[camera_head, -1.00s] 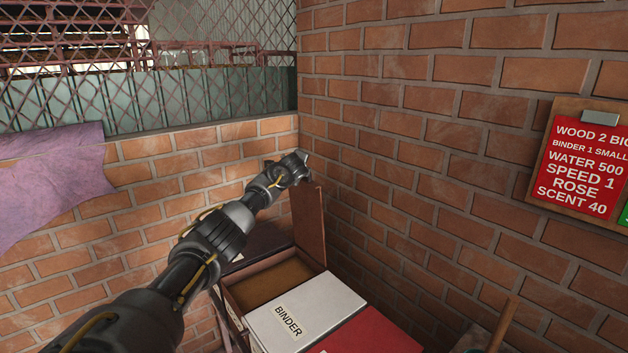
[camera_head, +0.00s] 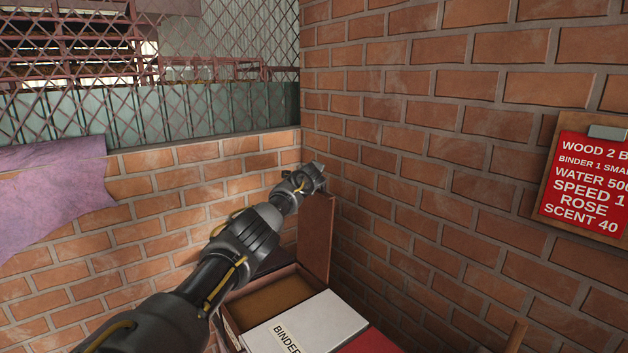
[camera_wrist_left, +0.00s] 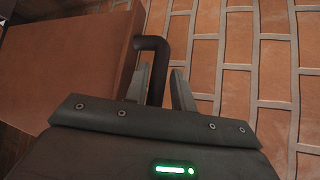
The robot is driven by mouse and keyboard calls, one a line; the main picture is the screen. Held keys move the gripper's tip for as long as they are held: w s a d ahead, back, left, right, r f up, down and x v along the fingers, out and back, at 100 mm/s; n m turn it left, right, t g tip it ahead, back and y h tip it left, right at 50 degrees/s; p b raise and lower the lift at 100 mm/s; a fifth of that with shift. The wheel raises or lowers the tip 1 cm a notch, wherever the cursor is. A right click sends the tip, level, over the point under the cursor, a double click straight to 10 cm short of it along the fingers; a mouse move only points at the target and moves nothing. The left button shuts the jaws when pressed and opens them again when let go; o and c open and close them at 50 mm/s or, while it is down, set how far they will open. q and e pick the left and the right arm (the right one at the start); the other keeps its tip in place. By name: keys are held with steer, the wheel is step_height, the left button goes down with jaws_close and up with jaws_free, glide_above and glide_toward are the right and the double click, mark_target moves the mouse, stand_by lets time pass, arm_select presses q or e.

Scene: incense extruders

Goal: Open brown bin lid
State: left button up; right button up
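The brown bin (camera_head: 231,318) stands at the bottom centre of the head view, and brown contents show inside it. Its brown lid (camera_head: 316,240) stands upright beside the brick wall, so the bin is open. My left gripper (camera_head: 318,176) is at the lid's upper edge. My right gripper is out of view.
A white-lidded bin marked BINDER (camera_head: 305,325) and a red lid (camera_head: 372,342) sit right of the brown bin. Brick walls close in behind and to the right. A red recipe board (camera_head: 588,190) hangs on the right wall. A purple cloth (camera_head: 50,190) hangs at left.

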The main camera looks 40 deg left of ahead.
arm_select(q)
steer(key=shift+o, duration=1.1)
steer(key=shift+f, duration=0.1)
steer(key=shift+s, duration=0.1)
steer(key=shift+s+d+b, duration=0.5)
steer(key=shift+s+b, duration=0.05)
steer(key=b+v, duration=0.3)
steer(key=v, duration=0.6)
steer(key=shift+r, duration=0.4)
steer(key=shift+s, duration=0.15)
